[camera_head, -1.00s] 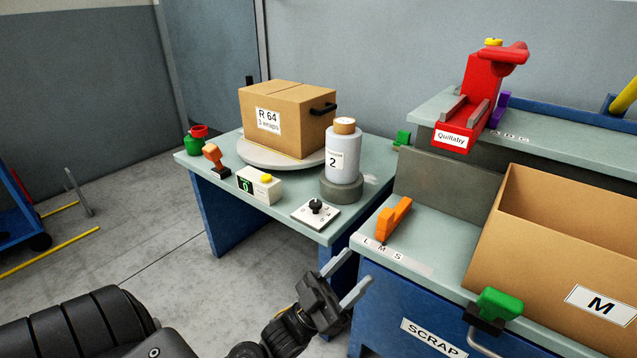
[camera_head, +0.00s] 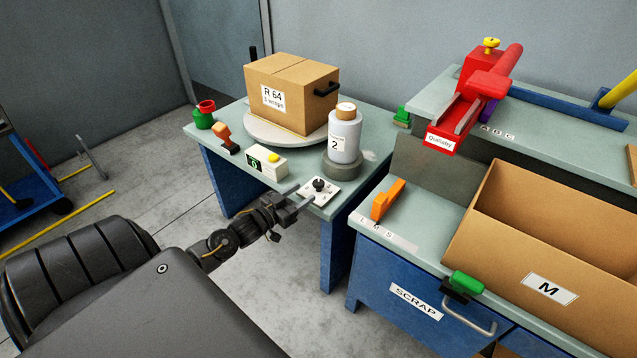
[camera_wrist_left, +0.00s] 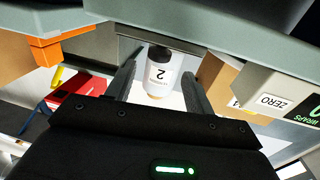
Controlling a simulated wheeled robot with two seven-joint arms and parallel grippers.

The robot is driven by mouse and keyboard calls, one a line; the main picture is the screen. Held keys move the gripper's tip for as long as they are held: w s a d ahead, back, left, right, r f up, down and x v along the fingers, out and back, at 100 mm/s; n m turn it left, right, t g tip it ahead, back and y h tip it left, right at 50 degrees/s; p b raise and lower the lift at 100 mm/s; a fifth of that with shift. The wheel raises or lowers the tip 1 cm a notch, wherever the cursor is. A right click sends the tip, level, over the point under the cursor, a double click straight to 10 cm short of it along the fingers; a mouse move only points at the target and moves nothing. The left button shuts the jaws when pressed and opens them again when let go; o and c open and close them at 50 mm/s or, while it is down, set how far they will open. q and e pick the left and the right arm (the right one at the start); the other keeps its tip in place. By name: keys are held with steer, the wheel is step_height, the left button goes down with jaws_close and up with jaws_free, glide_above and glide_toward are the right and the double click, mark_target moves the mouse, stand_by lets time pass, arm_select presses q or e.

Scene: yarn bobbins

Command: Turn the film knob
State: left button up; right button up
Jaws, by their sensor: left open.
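The film knob (camera_head: 319,185) is a small black knob on a white square plate (camera_head: 331,194), lying on the front corner of the wrapping table. My left gripper (camera_head: 304,197) is open at the table's front edge, with its fingers pointing at the plate from the left, close to it. I see nothing between the fingers in the head view. My right gripper is not in view.
A box marked R 64 (camera_head: 292,95) stands on the round turntable (camera_head: 262,130). A control box with a yellow button (camera_head: 268,162) and an orange-handled stamp (camera_head: 226,138) sit left of the plate. A blue scrap bench (camera_head: 372,275) stands to the right.

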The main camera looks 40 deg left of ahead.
mark_target(318, 182)
arm_select(q)
steer(key=w, duration=0.4)
steer(key=w+d, duration=0.1)
steer(key=w, duration=0.2)
steer(key=shift+b, duration=0.3)
steer(key=shift+w, duration=0.35)
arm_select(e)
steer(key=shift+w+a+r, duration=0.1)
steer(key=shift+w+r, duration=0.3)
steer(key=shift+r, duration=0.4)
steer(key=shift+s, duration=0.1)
arm_select(q)
steer(key=c, duration=0.9)
steer(key=m+h+b, duration=0.1)
steer(key=m+h, duration=0.1)
steer(key=h, duration=0.1)
steer(key=shift+g+h+b, duration=0.3)
steer(key=shift+g+b, duration=0.1)
steer(key=shift+m+h, duration=0.3)
steer(key=shift+m, duration=0.1)
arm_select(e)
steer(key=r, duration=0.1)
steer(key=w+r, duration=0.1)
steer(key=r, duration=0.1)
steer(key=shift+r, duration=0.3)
